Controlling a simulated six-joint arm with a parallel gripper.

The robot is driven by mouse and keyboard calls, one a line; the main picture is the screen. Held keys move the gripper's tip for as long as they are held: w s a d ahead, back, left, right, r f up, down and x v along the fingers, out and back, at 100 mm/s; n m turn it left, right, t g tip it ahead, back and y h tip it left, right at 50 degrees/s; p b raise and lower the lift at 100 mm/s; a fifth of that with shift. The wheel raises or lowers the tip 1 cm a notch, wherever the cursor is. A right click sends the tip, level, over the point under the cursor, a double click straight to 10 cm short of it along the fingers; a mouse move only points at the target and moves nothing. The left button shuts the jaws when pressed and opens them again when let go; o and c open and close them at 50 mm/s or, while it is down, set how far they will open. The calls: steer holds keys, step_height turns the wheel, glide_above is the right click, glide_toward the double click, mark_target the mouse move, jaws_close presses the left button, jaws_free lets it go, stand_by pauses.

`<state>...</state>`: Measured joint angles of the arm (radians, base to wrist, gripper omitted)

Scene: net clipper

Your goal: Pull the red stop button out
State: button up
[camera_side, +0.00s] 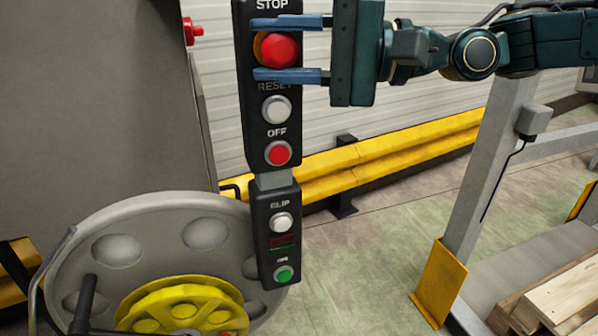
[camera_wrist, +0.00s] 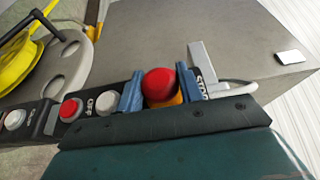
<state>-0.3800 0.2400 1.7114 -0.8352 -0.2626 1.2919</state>
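The red stop button (camera_side: 279,50) is a large round knob on a yellow collar, near the top of the black control panel (camera_side: 252,108) under the label STOP. In the wrist view the red knob (camera_wrist: 159,83) sits between my two blue fingers. My gripper (camera_side: 272,48) comes from the right, one finger above the knob and one below it. The fingers are open, with small gaps visible between them and the knob. The fingertips reach past the knob to about the yellow collar; exact depth from the panel is hard to tell.
Below the stop button are a white RESET button (camera_side: 275,109), a red OFF button (camera_side: 278,153), a white CLIP button (camera_side: 281,222) and a green ON button (camera_side: 284,274). A grey wheel with a yellow hub (camera_side: 180,303) stands lower left. A yellow guard rail (camera_side: 400,145) runs behind.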

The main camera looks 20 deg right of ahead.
jaws_close()
steer(key=shift+s, duration=0.7)
steer(key=o, duration=0.9)
jaws_free()
steer(key=shift+v, duration=0.85)
steer(key=v, duration=1.2)
steer(key=shift+s+f, duration=0.1)
steer(key=shift+f, duration=0.05)
